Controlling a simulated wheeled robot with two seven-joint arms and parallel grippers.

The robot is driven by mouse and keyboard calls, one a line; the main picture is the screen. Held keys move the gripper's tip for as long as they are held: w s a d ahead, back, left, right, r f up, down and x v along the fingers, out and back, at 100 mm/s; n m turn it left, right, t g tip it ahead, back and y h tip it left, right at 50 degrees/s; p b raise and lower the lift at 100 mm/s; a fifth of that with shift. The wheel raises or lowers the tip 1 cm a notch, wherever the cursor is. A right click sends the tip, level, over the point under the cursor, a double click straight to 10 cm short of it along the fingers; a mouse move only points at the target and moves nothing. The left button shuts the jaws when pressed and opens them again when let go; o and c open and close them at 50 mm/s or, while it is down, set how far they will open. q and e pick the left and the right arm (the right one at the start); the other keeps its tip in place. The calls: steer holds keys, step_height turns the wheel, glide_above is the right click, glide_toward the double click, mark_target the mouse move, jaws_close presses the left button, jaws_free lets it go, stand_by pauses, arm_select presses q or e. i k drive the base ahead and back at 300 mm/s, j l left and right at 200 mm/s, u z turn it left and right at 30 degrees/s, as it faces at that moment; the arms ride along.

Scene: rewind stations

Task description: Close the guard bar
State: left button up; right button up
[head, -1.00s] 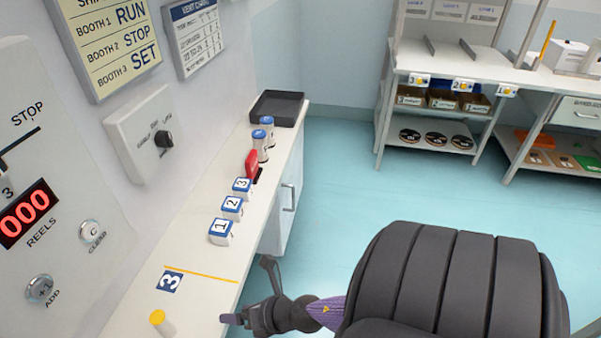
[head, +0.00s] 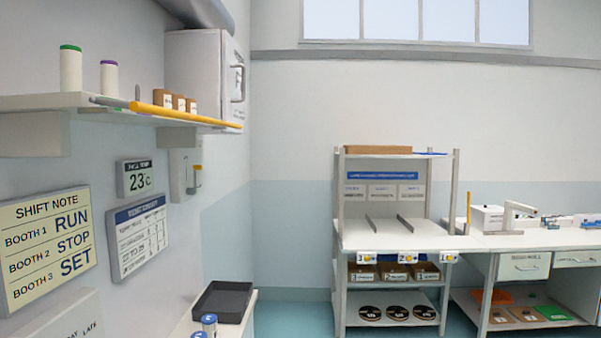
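A long yellow bar (head: 185,115) runs along the front edge of the wall shelf at the upper left, with a grey rod at its near end. A second, short yellow-orange bar (head: 468,206) stands upright beside the back rack, at the left end of the right-hand bench. I cannot tell from this view which of the two is the guard bar, nor see a latch or hinge clearly. Neither of my grippers is in view.
The wall shelf (head: 40,102) holds two capped spools and small brown boxes beside a white cabinet (head: 200,80). A black tray (head: 222,303) sits on the left counter. The back rack (head: 385,235) holds bins and reels. Floor is clear between counter and rack.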

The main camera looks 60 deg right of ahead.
mark_target(138, 107)
steer(key=k+l+z, duration=0.15)
steer(key=z, duration=0.2)
steer(key=k+l+z, duration=0.1)
steer(key=z, duration=0.3)
steer(key=l+z, duration=0.35)
